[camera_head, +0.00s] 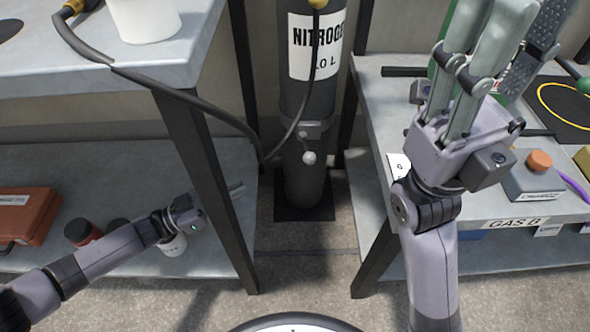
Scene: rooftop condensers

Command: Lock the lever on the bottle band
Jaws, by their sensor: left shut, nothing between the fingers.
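The dark nitrogen bottle (306,90) stands upright between two benches on a black base plate. A grey band (309,130) goes around its lower part. A short lever with a pale ball knob (309,158) hangs down at the front of the band. I cannot tell whether the lever lies flat against the bottle. My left gripper (238,189) is low, left of the bottle, shut and empty; the bench leg is close by it. It is apart from the knob. My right gripper (512,22) is raised above the right bench, fingers up, apparently spread and empty.
A dark hose (200,104) runs from the left bench to the bottle. The left bench leg (205,180) and right bench leg (378,258) flank the gap. A button box (535,180) sits on the right bench. A red case (28,216) lies on the left shelf.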

